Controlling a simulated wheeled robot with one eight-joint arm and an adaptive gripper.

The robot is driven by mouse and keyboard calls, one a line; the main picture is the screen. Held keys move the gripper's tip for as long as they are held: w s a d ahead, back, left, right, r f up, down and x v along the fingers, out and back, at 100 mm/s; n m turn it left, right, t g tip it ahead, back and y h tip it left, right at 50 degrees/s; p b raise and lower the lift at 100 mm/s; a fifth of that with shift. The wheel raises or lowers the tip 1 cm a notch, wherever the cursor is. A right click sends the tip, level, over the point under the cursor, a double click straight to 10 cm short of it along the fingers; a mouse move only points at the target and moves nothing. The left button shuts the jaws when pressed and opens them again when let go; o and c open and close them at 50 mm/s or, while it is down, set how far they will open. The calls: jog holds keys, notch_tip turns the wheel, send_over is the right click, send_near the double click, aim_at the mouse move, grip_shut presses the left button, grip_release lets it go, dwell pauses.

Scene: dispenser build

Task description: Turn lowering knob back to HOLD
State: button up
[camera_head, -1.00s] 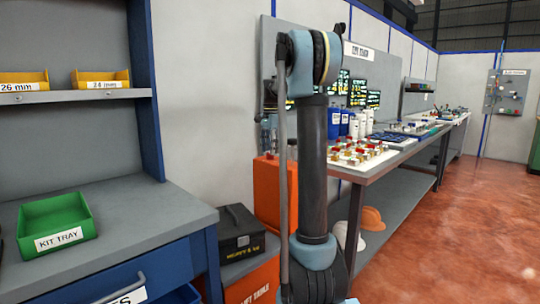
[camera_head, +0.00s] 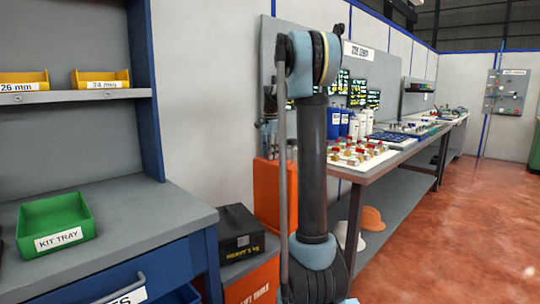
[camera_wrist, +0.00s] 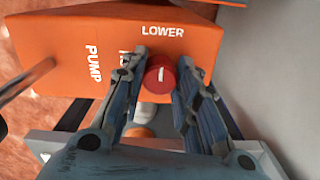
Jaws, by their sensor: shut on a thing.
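The red round lowering knob (camera_wrist: 160,76) sits on the orange housing (camera_wrist: 50,45) in the wrist view. Its white mark runs nearly up and down in the picture, towards the word LOWER above it. Another label left of the knob is partly hidden by a finger. My gripper (camera_wrist: 162,72) has one finger on each side of the knob and is shut on it. In the head view the orange housing (camera_head: 268,185) shows behind my arm; the knob and fingertips are hidden there.
A black case (camera_head: 240,235) stands left of the orange housing. A workbench (camera_head: 375,168) with bottles and small parts is to the right. A grey bench (camera_head: 130,215) with a green kit tray (camera_head: 55,240) is at left. The red floor at right is clear.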

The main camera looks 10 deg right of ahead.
jog(key=shift+w, duration=0.1)
jog(key=n, duration=0.4)
jog(key=shift+n, duration=0.4)
jog(key=n, duration=0.4)
jog(key=shift+n, duration=0.3)
jog(key=n, duration=0.4)
jog(key=shift+n, duration=2.3)
jog(key=o, duration=1.1)
